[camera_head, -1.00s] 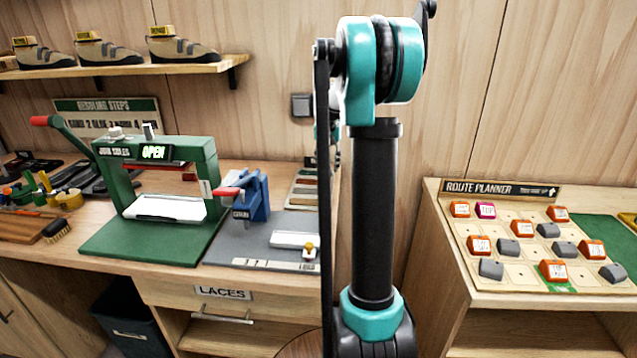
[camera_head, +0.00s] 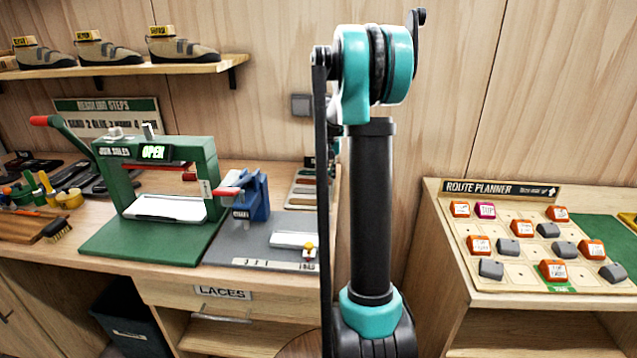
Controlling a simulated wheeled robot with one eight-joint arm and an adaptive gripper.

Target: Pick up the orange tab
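Several orange tabs with pale labels sit on the route planner board (camera_head: 517,280) at the right. One orange tab (camera_head: 553,270) is at the board's front edge, one (camera_head: 592,249) at its right, one (camera_head: 479,245) at its left and others along the back, such as the back-left one (camera_head: 460,209). I cannot tell which one the task means. A magenta tab (camera_head: 484,210) and several grey pieces (camera_head: 564,249) sit among them. My arm stands upright in the middle of the view, left of the board. My gripper is out of view.
The left bench holds a green sole press (camera_head: 150,245) with an OPEN display, a blue clamp tool (camera_head: 252,198) and brushes. A shelf (camera_head: 120,68) carries several shoes. A gap separates the left bench from the planner cabinet, behind my arm. A green patch (camera_head: 605,232) lies beside the tabs.

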